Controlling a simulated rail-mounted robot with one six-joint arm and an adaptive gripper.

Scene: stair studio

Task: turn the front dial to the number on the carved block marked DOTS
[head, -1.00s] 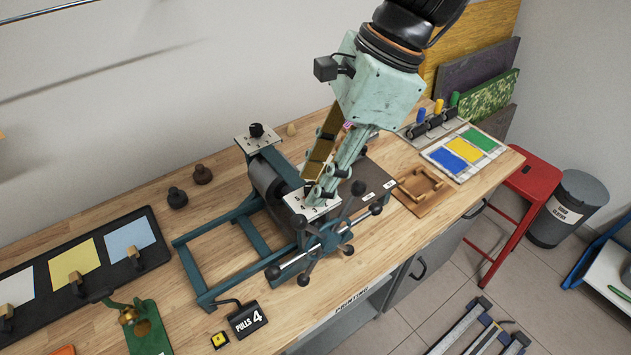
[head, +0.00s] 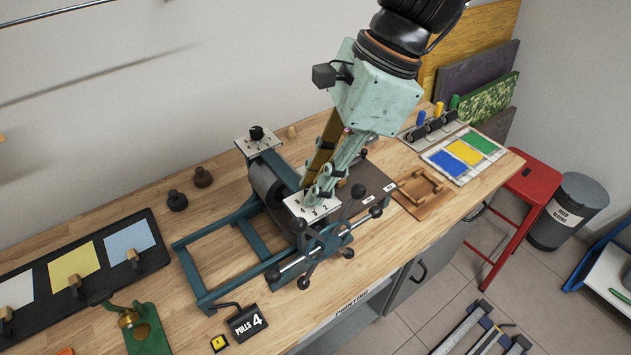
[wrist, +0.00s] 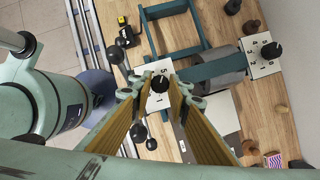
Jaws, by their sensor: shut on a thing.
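The front dial (head: 312,208) is a white numbered plate on the near side of the teal press. My gripper (head: 318,194) reaches down onto it from above, with its fingers shut on the dial's black knob. In the head view the fingers hide the knob, so its pointer cannot be read. In the wrist view the front dial (wrist: 157,101) shows between the two fingertips (wrist: 160,96). A carved wooden block (head: 420,189) lies right of the press; I cannot read any DOTS mark on it.
A rear dial (head: 258,143) with a black knob stands at the back of the press. The spoked handwheel (head: 325,238) is close below my gripper. A "PULLS 4" sign (head: 247,322) stands in front. Brown knobs (head: 203,177) and colour-sheet trays lie around.

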